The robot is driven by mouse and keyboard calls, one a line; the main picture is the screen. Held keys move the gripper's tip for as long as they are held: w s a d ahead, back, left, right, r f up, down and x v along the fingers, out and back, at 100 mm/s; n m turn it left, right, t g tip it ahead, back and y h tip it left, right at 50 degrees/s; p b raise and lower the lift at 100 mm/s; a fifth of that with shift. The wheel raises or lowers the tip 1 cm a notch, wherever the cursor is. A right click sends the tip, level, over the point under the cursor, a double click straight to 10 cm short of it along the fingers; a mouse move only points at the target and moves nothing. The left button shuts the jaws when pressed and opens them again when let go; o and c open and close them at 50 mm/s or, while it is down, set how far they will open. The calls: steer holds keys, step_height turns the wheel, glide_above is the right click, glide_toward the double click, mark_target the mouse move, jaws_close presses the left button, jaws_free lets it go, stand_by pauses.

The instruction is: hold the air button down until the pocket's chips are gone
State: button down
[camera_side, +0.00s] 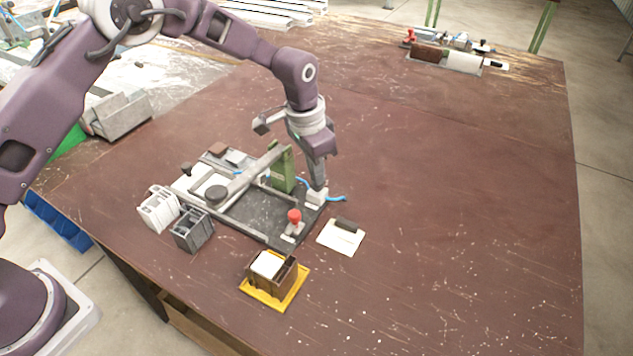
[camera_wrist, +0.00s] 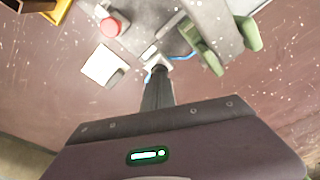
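My gripper (camera_side: 317,184) points down with its fingers together, holding nothing that I can see. Its tip is at the top of a small pale block (camera_side: 315,198) with a blue hose, at the right corner of the dark clamp fixture (camera_side: 262,214). In the wrist view the fingers (camera_wrist: 157,76) reach this block (camera_wrist: 158,61) and cover part of it. This looks like the air button, but I cannot tell whether it is pressed. A red knob (camera_side: 294,216) stands on the fixture's near corner, apart from my gripper. I cannot make out the pocket or any chips.
A green bracket (camera_side: 281,168) and a grey clamp bar rise left of my gripper. A white pad (camera_side: 340,238) with a dark handle and a yellow tray (camera_side: 254,293) lie in front. Two bins (camera_side: 191,232) stand left. The table's right side is clear.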

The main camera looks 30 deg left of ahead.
steer(key=shift+r, duration=2.45)
steer(key=s+a+r+n+t, duration=0.1)
steer(key=s+a+r+n, duration=0.1)
steer(key=s+a+r, duration=0.5)
steer(key=s+a+r+n+t, duration=0.1)
steer(key=s+a+r, duration=0.2)
steer(key=s+r, duration=0.85)
steer(key=s+a+n+t, duration=0.2)
steer(key=s+a+n, duration=0.1)
steer(key=s, duration=1.3)
steer(key=shift+s+a+f+y, duration=0.3)
steer(key=shift+a+f+y, duration=0.1)
